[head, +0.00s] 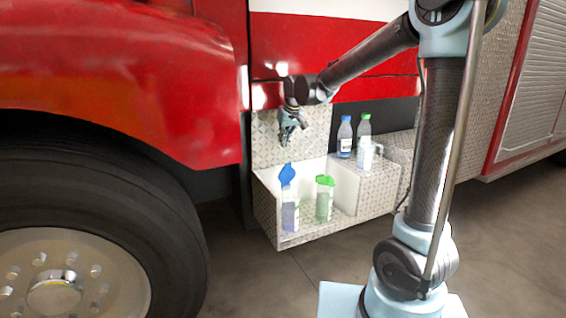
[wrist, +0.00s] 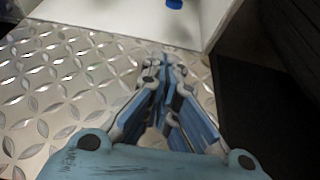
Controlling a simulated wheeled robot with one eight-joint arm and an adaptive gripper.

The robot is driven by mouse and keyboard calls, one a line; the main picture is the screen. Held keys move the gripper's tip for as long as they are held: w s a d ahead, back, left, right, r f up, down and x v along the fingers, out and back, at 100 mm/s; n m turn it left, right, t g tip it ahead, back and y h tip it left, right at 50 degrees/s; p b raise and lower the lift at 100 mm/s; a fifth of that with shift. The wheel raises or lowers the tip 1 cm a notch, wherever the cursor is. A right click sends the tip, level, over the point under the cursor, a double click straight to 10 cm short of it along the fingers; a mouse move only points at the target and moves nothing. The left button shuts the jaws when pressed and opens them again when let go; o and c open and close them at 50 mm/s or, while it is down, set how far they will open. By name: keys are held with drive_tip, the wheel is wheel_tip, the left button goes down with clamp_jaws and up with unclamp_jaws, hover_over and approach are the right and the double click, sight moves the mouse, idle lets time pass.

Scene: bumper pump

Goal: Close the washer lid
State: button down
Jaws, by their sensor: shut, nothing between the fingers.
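In the head view, a tall translucent container with a blue lid (head: 287,173) stands at the left of the white-lined bay. The blue lid looks tilted up. Beside it, a shorter container has a green lid (head: 325,181), also tilted. No label naming the washer is readable. My gripper (head: 287,138) is shut and empty, pointing down above and behind the blue lid, apart from it in the picture. The wrist view shows my gripper (wrist: 165,95) with its fingers together over patterned metal plate. A small blue piece (wrist: 174,3) shows at the top edge; what it belongs to is unclear.
A blue-capped bottle (head: 345,137), a green-capped bottle (head: 364,130) and a clear jug (head: 368,155) stand on the ledge at right. The bay's tread-plate wall (head: 335,229) surrounds the containers. The truck's tyre (head: 100,215) is at left.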

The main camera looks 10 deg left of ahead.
sight(286, 171)
drive_tip(key=x, duration=1)
drive_tip(key=shift+w+a, duration=0.1)
drive_tip(key=shift+a, duration=0.1)
drive_tip(key=shift+s+d+f, duration=0.1)
drive_tip(key=shift+s+d, duration=0.5)
drive_tip(key=shift+s, duration=0.25)
drive_tip(key=shift+s+d+f, duration=0.1)
drive_tip(key=shift+s+d, duration=0.5)
drive_tip(key=shift+s, duration=0.2)
drive_tip(key=shift+s+a, duration=0.1)
drive_tip(key=shift+s, duration=0.05)
